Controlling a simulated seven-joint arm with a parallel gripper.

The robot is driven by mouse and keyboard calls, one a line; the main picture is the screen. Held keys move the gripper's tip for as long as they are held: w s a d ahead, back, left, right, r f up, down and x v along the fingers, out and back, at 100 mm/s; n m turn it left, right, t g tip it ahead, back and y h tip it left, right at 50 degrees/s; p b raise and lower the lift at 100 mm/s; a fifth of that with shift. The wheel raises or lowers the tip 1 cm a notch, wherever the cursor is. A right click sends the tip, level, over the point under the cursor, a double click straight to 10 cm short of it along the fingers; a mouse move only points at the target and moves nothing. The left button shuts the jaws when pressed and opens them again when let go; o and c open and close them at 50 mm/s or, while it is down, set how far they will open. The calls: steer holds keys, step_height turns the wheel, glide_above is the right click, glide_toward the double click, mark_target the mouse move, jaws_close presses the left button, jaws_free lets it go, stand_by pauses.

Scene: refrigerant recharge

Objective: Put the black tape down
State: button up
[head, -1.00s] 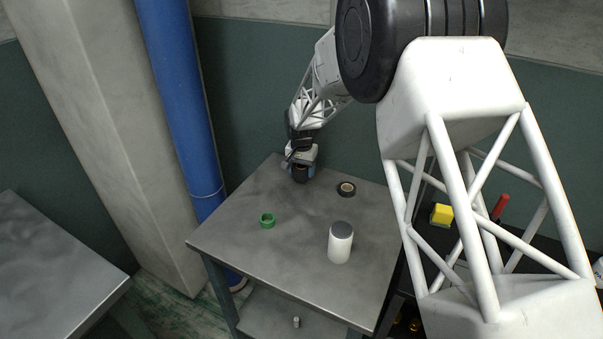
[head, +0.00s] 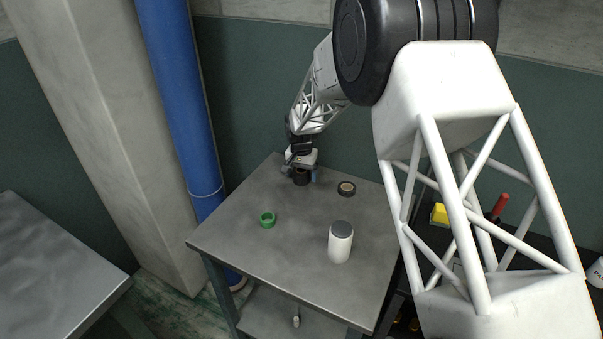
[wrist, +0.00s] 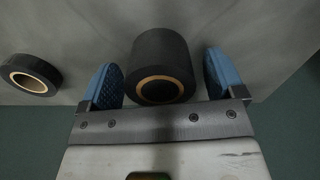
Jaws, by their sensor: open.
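A thick roll of black tape (wrist: 162,55) with a tan core stands between the two blue finger pads of my open gripper (wrist: 164,78) in the wrist view, with a gap on each side. In the head view this black roll (head: 301,177) is on the far left part of the metal table (head: 285,248), under my gripper (head: 300,174). A second, thinner black tape roll (head: 346,188) lies flat to its right on the table, and it also shows at the left of the wrist view (wrist: 38,70).
A green tape roll (head: 267,219) and a white cylinder with a grey top (head: 340,242) stand on the same table. A blue pipe (head: 180,100) rises behind its left edge. A yellow object (head: 439,214) is at the right, partly behind my arm. The table's front left is clear.

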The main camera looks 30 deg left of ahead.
mark_target(303, 170)
steer(key=shift+r, duration=0.15)
step_height(303, 170, up, 12)
stand_by(0.7)
steer(key=shift+d+r, duration=0.1)
stand_by(0.8)
steer(key=s+d+r, duration=0.4)
steer(key=d+r, duration=0.2)
steer(key=d, duration=0.6)
steer(key=s+d+r+m+t, duration=0.1)
steer(key=s+d+r, duration=0.4)
steer(key=d, duration=0.7)
steer(key=s+d+r, duration=0.3)
steer(key=d+r, duration=0.4)
steer(key=d, duration=0.6)
steer(key=s+d+f, duration=0.1)
steer(key=s+d, duration=0.9)
steer(key=s, duration=0.4)
steer(key=s+d+f+m+t, duration=0.1)
steer(key=s+d, duration=1)
steer(key=s, duration=0.3)
steer(key=shift+s+f+t, duration=0.15)
steer(key=shift+s+t, duration=0.15)
